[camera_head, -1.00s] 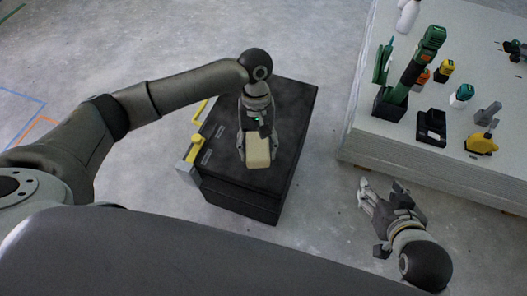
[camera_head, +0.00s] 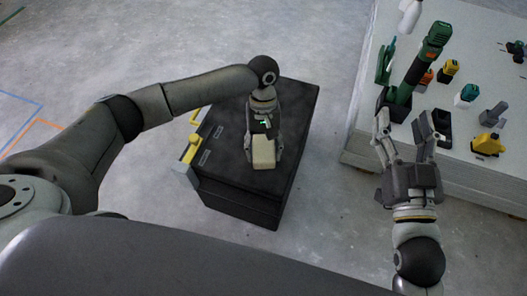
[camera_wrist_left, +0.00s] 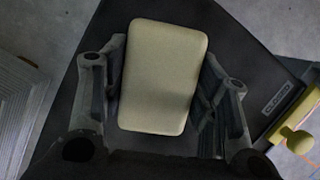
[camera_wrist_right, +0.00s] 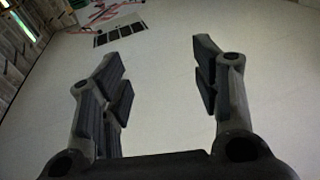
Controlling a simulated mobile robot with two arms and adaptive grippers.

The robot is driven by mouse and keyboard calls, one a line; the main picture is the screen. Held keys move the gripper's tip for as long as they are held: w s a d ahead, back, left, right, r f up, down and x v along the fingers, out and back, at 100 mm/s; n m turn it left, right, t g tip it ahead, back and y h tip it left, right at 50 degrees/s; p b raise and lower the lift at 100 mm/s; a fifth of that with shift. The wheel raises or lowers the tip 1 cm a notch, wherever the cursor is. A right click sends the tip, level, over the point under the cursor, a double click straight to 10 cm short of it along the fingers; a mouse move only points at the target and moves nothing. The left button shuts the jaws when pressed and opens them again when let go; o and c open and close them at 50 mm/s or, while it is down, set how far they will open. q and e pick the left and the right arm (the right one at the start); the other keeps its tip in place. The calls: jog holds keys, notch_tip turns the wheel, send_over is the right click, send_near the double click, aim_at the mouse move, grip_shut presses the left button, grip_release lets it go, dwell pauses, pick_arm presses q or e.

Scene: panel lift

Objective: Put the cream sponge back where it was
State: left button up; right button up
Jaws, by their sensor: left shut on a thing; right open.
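The cream sponge (camera_head: 263,152) is a pale rounded block. My left gripper (camera_head: 264,140) is shut on it over the top of a black case. In the left wrist view the sponge (camera_wrist_left: 164,76) sits between both fingers, with the dark case top behind it. I cannot tell whether the sponge touches the case. My right gripper (camera_head: 408,135) is open and empty, near the front edge of the pale panel stack. The right wrist view shows its fingers (camera_wrist_right: 165,85) spread apart with nothing between them.
The black case (camera_head: 292,110) stands on the concrete floor, with a yellow latch (camera_head: 190,152) on its left side. Floor between case and stack is clear.

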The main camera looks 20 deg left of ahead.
pick_arm(q)
jog(key=shift+f, duration=0.55)
pick_arm(e)
jog(key=shift+s+a+r+t, duration=0.15)
jog(key=shift+r+t, duration=0.35)
jog(key=shift+r, duration=0.3)
jog(key=shift+s+d+r+t, duration=0.15)
jog(key=shift+r+t, duration=0.35)
jog(key=shift+r, duration=0.3)
jog(key=shift+a, duration=0.1)
pick_arm(q)
jog(key=shift+f, duration=0.1)
jog(key=o, duration=0.9)
pick_arm(e)
jog(key=shift+w+f, duration=0.1)
jog(key=shift+f, duration=0.2)
